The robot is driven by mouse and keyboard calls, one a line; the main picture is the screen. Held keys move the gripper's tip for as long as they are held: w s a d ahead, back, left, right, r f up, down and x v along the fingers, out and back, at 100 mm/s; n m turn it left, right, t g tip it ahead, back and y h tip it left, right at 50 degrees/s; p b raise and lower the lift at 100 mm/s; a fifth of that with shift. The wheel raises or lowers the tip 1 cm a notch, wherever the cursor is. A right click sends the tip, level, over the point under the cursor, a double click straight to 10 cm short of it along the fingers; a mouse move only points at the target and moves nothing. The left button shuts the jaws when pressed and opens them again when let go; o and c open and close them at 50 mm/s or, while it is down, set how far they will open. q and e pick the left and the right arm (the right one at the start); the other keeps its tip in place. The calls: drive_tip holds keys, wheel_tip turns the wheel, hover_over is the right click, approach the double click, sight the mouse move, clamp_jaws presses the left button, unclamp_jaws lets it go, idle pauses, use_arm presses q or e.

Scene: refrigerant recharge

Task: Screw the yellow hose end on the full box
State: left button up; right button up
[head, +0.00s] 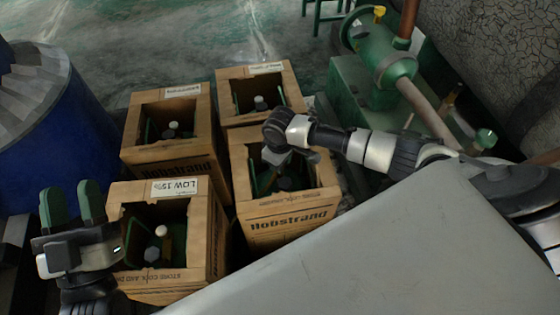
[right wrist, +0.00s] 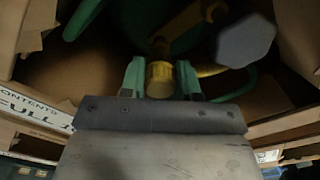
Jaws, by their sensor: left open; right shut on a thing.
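The full box (head: 290,222) is the open cardboard box at the right of the group in the head view. Its "CONTENTS FULL" label shows in the right wrist view (right wrist: 38,115). My right gripper (right wrist: 160,80) reaches down into this box and is shut on the yellow hose end (right wrist: 160,78), which sits between its green fingertips. A grey octagonal knob (right wrist: 246,42) is beside it to the right. I cannot tell how the hose end meets the fitting behind it. My left gripper (head: 72,208) is open and empty at the lower left, left of the "LOW 15%" box.
The "LOW 15%" box (head: 160,285) stands front left, with two more open boxes behind, at left (head: 170,155) and right (head: 262,75). A blue drum (head: 50,140) is at the left. A green machine (head: 370,85) stands behind my right arm. Floor is clear at the back.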

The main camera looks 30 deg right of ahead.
drive_tip(key=shift+p, duration=0.35)
use_arm(q)
drive_tip(key=shift+w+a+f+g+y, duration=0.1)
drive_tip(key=shift+w+f+g+y, duration=0.2)
drive_tip(key=shift+f+g, duration=0.4)
drive_tip(key=shift+w+a+f+g+y, duration=0.1)
drive_tip(key=shift+w+f+g+y, duration=0.15)
drive_tip(key=shift+f+g, duration=0.4)
use_arm(e)
drive_tip(key=shift+s, duration=0.1)
use_arm(q)
drive_tip(key=shift+f, duration=0.15)
use_arm(e)
drive_tip(key=shift+p, duration=0.35)
use_arm(q)
drive_tip(key=shift+w+a+f+g+y, duration=0.15)
drive_tip(key=shift+f+g+y, duration=0.2)
drive_tip(key=shift+f+g, duration=0.95)
drive_tip(key=shift+f+p, duration=0.1)
drive_tip(key=shift+p, duration=0.2)
drive_tip(key=shift+s+a+f+g+y+p, duration=0.15)
drive_tip(key=shift+f+g+y+p, duration=0.05)
drive_tip(key=shift+f+g, duration=0.45)
drive_tip(key=shift+s+a+f+g+y+p, duration=0.1)
drive_tip(key=shift+a+f+g+y+p, duration=0.1)
drive_tip(key=shift+f+g, duration=0.35)
drive_tip(key=shift+f, duration=0.1)
